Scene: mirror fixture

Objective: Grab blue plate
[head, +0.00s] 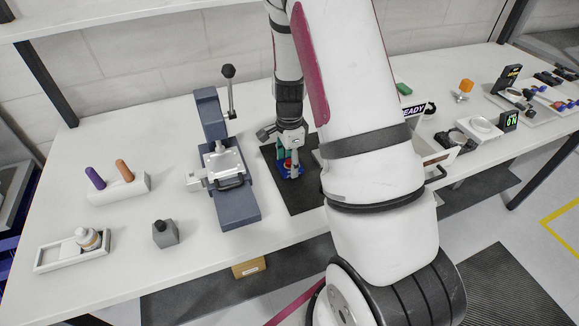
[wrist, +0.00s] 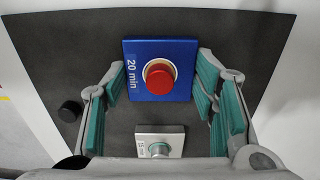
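The blue plate (wrist: 136,92) lies flat on a dark panel in the wrist view. It carries a round red button (wrist: 160,77) and the white words "20 min". My gripper (wrist: 161,66) is open, with teal-padded fingers on the left and right sides of the plate. Both fingertips are close to its side edges; I cannot tell whether they touch. In the head view the plate (head: 283,173) is partly hidden under my gripper (head: 290,158).
A silver plate (wrist: 145,133) with a grey button sits just below the blue plate. A black knob (wrist: 70,111) is at the left of the panel. In the head view a blue-grey lever press (head: 238,207) stands close on the left.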

